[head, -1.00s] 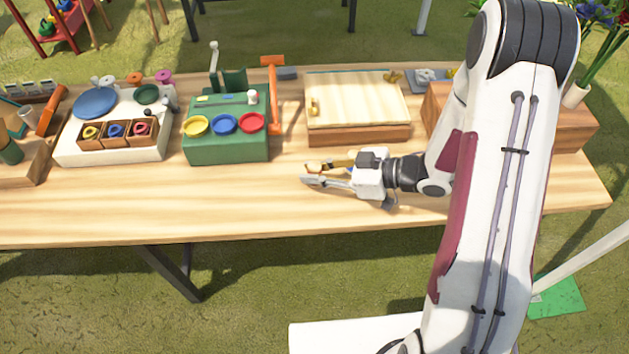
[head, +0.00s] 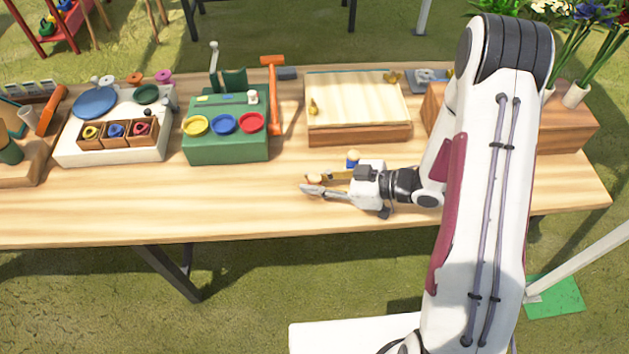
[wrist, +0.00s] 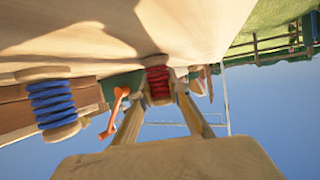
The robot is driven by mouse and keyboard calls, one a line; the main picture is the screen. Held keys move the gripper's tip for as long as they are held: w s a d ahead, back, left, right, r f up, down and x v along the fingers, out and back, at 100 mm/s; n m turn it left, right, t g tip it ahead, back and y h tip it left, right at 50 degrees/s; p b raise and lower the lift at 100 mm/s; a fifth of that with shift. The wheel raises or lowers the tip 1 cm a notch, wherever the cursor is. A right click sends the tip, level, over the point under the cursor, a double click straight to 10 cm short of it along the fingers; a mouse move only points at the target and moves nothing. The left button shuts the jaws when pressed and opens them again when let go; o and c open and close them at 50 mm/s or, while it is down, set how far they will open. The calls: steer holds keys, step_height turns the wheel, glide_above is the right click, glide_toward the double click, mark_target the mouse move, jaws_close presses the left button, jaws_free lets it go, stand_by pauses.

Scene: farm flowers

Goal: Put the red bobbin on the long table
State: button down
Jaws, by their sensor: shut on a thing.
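The red bobbin (wrist: 157,82), a red-wound spool with pale ends, is held between the fingertips of my gripper (wrist: 160,90) in the wrist view. In the head view my gripper (head: 308,182) points left, low over the front half of the long table (head: 230,205). There only a pale end of the red bobbin (head: 315,179) shows between the fingers. I cannot tell whether the bobbin touches the tabletop. A blue bobbin (head: 353,158) stands on the table just behind my gripper; it also shows at the left of the wrist view (wrist: 52,100).
Behind stand a wooden box with a pale lid (head: 357,100), a green stand with coloured dishes (head: 226,150) and an orange-handled tool (head: 274,95). A white tray (head: 105,155) is further left. The front strip of table left of my gripper is clear.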

steer(key=shift+f, duration=0.1)
steer(key=c, duration=1.9)
jaws_free()
steer(key=shift+v, duration=6.05)
